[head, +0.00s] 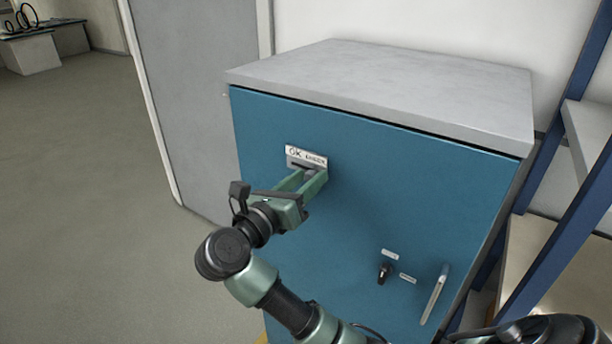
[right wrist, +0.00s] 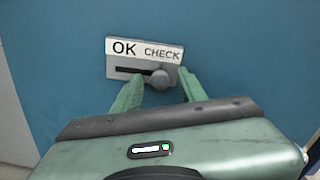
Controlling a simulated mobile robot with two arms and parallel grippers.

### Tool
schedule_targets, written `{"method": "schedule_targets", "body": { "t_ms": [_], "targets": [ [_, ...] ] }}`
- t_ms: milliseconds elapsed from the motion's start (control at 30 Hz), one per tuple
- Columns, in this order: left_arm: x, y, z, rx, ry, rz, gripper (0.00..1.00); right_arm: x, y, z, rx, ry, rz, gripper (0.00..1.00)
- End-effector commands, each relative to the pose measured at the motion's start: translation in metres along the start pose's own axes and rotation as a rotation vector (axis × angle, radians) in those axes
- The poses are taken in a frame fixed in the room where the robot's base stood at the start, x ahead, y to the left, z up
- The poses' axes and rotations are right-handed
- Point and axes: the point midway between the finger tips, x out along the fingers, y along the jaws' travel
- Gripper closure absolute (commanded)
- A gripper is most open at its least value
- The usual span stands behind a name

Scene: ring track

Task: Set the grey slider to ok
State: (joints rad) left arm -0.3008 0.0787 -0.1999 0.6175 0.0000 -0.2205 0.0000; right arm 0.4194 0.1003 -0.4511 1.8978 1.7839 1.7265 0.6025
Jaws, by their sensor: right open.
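The slider plate (head: 305,157) is on the upper front of a blue cabinet, with a white label reading OK at the left and CHECK at the right. In the right wrist view, the round grey slider knob (right wrist: 160,79) sits at the right part of its dark slot, below CHECK. My right gripper (head: 310,175) is at the plate. Its green fingers (right wrist: 160,76) are open, one on each side of the knob, with gaps showing. In the head view the fingers hide the knob. My left gripper is not in view.
The blue cabinet (head: 390,190) has a grey top (head: 390,85). Lower right on its front are a small black knob (head: 385,272) with labels and a pale upright handle (head: 434,295). A blue-framed shelf (head: 560,220) stands at the right. Open floor (head: 80,200) lies at the left.

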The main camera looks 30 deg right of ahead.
Motion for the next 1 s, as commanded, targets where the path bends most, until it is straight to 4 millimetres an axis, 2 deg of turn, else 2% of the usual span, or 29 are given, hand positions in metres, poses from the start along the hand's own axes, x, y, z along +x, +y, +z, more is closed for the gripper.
{"method": "schedule_targets", "body": {
  "t_ms": [233, 267, 400, 1000],
  "targets": [
    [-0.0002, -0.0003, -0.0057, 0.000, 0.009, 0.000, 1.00, 0.0016, 0.0002, -0.0003, 0.000, 0.000, 0.000, 0.58],
    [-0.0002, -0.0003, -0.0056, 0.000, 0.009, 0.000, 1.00, 0.0016, 0.0002, -0.0003, 0.000, 0.000, 0.000, 0.61],
    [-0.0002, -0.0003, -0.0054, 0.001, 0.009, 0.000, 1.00, 0.0014, 0.0002, -0.0003, -0.001, 0.000, 0.000, 1.00],
    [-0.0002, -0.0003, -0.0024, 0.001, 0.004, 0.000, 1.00, 0.0012, 0.0002, -0.0003, -0.001, 0.000, 0.000, 1.00]
  ]
}}
